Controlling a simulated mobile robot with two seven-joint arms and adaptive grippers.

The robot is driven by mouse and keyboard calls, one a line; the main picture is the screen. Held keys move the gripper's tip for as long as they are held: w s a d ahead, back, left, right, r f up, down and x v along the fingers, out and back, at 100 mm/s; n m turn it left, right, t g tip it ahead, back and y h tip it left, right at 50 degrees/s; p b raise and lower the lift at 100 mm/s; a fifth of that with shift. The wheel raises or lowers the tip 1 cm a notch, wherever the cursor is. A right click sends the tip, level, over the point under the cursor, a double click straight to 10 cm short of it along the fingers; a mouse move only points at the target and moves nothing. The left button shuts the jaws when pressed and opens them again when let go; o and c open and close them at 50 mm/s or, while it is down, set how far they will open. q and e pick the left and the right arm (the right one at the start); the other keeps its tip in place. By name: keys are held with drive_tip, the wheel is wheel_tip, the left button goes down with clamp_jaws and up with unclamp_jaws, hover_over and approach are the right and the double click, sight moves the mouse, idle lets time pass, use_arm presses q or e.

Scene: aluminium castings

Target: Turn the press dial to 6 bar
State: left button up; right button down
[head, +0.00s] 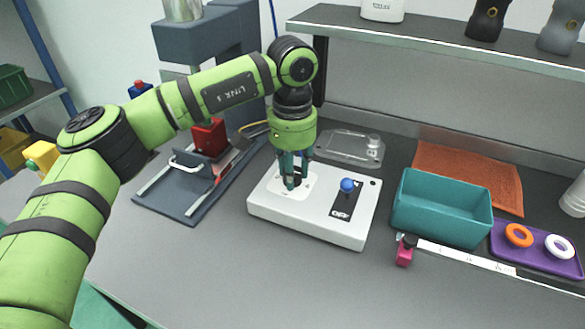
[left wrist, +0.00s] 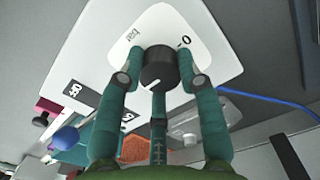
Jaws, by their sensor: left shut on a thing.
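The white press control box (head: 310,222) stands on the grey bench in the head view. My left gripper (head: 293,182) points straight down over its left part, and its teal fingers hide the dial there. In the left wrist view the black round dial (left wrist: 159,66) sits between the fingertips of my left gripper (left wrist: 160,76), which is shut on it. A white pointer mark shows on the dial's lower edge. The white scale plate (left wrist: 160,22) shows "0" and "bar"; its other marks are hidden by the fingers. My right gripper is not in view.
A blue-knobbed lever (head: 347,186) stands on the box's black "OFF" plate, right of the gripper. A teal bin (head: 440,225) and a purple tray (head: 530,262) are further right. A fixture with a red block (head: 208,136) is left. The bench front is clear.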

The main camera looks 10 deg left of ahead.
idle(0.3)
use_arm(q)
drive_tip(key=o, duration=1.2)
drive_tip(key=shift+c, duration=0.2)
drive_tip(key=shift+r, duration=0.1)
wheel_tip(320, 180, up, 12)
